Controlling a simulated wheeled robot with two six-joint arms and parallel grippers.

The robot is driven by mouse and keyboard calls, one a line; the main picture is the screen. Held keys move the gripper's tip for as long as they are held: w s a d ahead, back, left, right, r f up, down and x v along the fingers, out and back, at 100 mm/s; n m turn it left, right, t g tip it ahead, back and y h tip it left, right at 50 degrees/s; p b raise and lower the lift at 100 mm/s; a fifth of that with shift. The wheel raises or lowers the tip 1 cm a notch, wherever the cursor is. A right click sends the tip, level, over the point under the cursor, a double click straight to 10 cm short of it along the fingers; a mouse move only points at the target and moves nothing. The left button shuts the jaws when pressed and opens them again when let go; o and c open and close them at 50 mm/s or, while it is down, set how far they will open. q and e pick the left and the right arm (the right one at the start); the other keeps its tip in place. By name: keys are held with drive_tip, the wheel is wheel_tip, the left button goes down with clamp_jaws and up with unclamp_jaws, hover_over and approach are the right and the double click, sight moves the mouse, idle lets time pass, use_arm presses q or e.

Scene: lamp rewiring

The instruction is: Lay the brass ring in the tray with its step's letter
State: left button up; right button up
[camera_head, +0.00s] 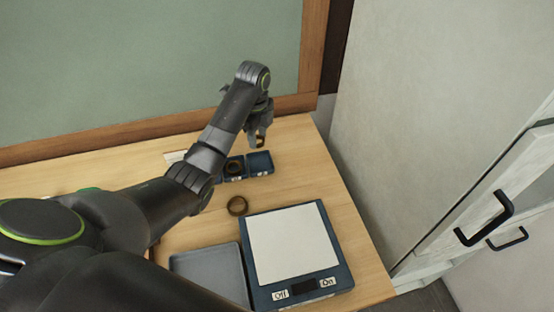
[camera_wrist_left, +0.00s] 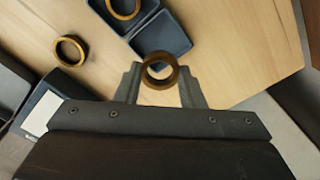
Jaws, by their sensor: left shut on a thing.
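My left gripper (camera_head: 259,134) is shut on a brass ring (camera_wrist_left: 160,83), held between the two fingertips. In the head view the ring (camera_head: 260,142) is small, just above the right-hand blue tray (camera_head: 266,168). In the left wrist view that tray (camera_wrist_left: 172,41) looks empty and lies just beyond the fingertips. The blue tray (camera_head: 228,177) to its left holds another ring (camera_head: 235,165), also at the top of the wrist view (camera_wrist_left: 137,12). The trays carry small white labels whose letters I cannot read. My right gripper is not in view.
A third ring (camera_head: 237,205) lies on the wooden table (camera_head: 345,235). A blue scale (camera_head: 339,270) with a white plate and Off and On labels stands in front, beside a grey tray (camera_head: 212,268). The table's right side is clear, with a white cabinet (camera_head: 430,120) beyond.

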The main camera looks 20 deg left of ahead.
use_arm(q)
drive_tip(key=p, duration=0.1)
hover_over(260, 165)
wheel_tip(260, 165, down, 4)
drive_tip(key=shift+f, duration=0.25)
wheel_tip(260, 165, down, 5)
drive_tip(key=shift+r+p, duration=0.15)
drive_tip(key=shift+p, duration=0.2)
drive_tip(key=shift+w+f, duration=0.1)
drive_tip(key=shift+f, duration=0.2)
drive_tip(key=shift+f, duration=0.1)
drive_tip(key=o, duration=0.7)
drive_tip(key=shift+o, duration=0.2)
wheel_tip(260, 165, up, 12)
drive_tip(key=b, duration=0.2)
